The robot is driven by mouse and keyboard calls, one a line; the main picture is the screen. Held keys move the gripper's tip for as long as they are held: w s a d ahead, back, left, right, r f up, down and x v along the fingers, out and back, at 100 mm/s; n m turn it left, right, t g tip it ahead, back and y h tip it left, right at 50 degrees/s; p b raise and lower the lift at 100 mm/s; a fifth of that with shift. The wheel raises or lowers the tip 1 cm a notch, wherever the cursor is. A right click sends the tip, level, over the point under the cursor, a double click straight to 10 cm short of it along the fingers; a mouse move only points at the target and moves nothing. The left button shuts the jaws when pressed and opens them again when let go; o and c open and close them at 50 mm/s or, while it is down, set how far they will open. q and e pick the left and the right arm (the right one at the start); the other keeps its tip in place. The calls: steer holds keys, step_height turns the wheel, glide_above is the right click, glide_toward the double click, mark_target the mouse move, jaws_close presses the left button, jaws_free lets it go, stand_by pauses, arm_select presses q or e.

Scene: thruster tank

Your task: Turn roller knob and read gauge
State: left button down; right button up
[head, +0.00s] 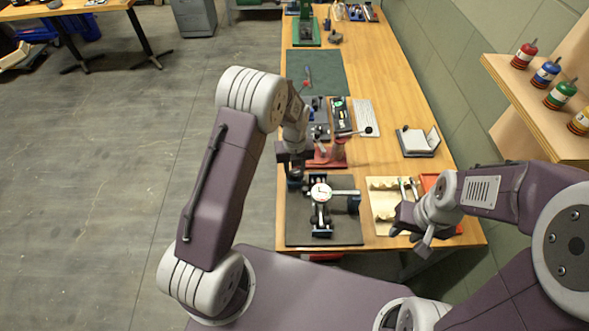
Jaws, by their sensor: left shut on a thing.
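A small fixture with blue and dark metal parts stands on a black mat (340,236) at the near end of the wooden bench. A round white dial gauge (321,193) sits on top of it, face up; its reading is too small to make out. My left gripper (294,176) points down at the fixture's far left corner, left of the gauge. It is shut on the roller knob, which is mostly hidden by the fingers. My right gripper (411,236) hangs over the bench's near right part, with its fingers apart and nothing seen between them.
A cream tray (381,212) and a red tray lie right of the mat, partly under my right gripper. A red-based device (327,155) stands just beyond the fixture. A shelf (540,100) with coloured spools is on the right wall.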

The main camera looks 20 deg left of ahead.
mark_target(294, 172)
arm_select(q)
steer(key=shift+w+r+m, duration=0.1)
steer(key=shift+m, duration=1.4)
steer(key=c, duration=1)
jaws_free()
step_height(294, 172, up, 9)
steer(key=shift+b, duration=0.6)
